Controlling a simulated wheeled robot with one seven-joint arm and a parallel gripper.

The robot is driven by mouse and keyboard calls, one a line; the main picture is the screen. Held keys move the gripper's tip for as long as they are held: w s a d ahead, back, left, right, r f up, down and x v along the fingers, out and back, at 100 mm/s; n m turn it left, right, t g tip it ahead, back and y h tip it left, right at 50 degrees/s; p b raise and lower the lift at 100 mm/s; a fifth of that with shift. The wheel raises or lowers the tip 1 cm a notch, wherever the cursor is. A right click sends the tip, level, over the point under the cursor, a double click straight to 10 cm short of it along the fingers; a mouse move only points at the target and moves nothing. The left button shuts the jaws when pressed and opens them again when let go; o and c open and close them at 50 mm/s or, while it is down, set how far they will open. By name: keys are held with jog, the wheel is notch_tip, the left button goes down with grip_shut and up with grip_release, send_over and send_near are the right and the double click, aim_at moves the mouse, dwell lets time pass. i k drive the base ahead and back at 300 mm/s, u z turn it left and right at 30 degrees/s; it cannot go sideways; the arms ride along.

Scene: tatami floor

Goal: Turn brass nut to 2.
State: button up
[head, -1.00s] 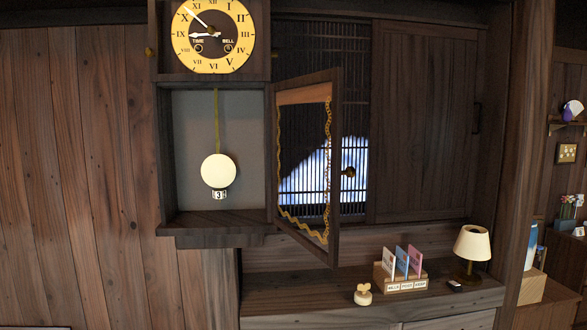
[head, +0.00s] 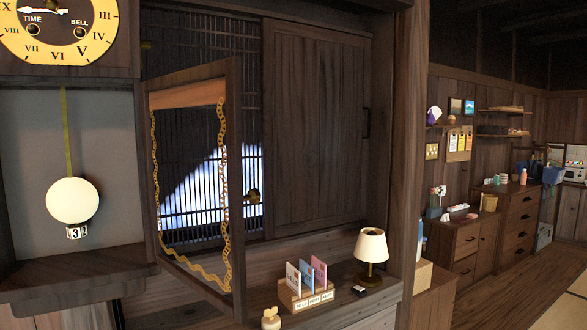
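A wall clock's pendulum hangs in an open case at the left of the head view. Its round cream bob (head: 73,201) hangs on a yellow-green rod (head: 67,135). Just under the bob is a small nut (head: 77,232) with white number faces. A 3 faces me, and part of another mark shows at its right edge, too small to read surely. The yellow clock dial (head: 58,30) is above, cut by the frame's top and left edges. The glazed case door (head: 238,190) stands swung open to the right of the pendulum. My gripper is not in view.
The open door juts out beside the case. Below it, a counter holds a card rack (head: 306,293), a lamp (head: 371,246) and a small cream object (head: 271,318). A wooden post (head: 408,150) stands right; free floor (head: 500,285) shows beyond.

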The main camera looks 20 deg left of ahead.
aim_at(79, 231)
jog(key=z, duration=0.4)
jog(key=i, duration=1.25)
jog(key=u, duration=5.25)
jog(key=i, duration=0.85)
jog(key=u, duration=0.1)
